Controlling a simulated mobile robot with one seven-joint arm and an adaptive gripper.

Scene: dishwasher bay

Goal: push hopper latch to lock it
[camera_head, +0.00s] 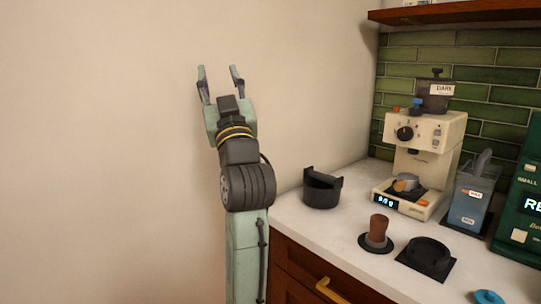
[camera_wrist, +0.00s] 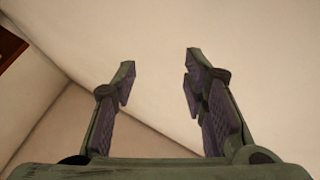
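The hopper (camera_head: 435,94) is a dark, smoky container labelled DARK on top of the cream grinder (camera_head: 424,136), at the back right of the counter. A small blue piece (camera_head: 416,104) and an orange piece (camera_head: 396,109) sit at the hopper's base; I cannot tell for sure which is the latch. My gripper (camera_head: 221,80) points upward in front of the bare wall, well left of the grinder and apart from it. Its two fingers are spread with nothing between them, as the wrist view (camera_wrist: 160,75) also shows. The wrist view does not show the hopper.
On the white counter (camera_head: 346,236) stand a black knock bin (camera_head: 322,188), a brown-handled tamper (camera_head: 377,234), a black round holder (camera_head: 429,256), a grey-blue container (camera_head: 470,200) and a green machine (camera_head: 525,205). A wooden shelf (camera_head: 450,13) hangs above the grinder. Space before the left wall is free.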

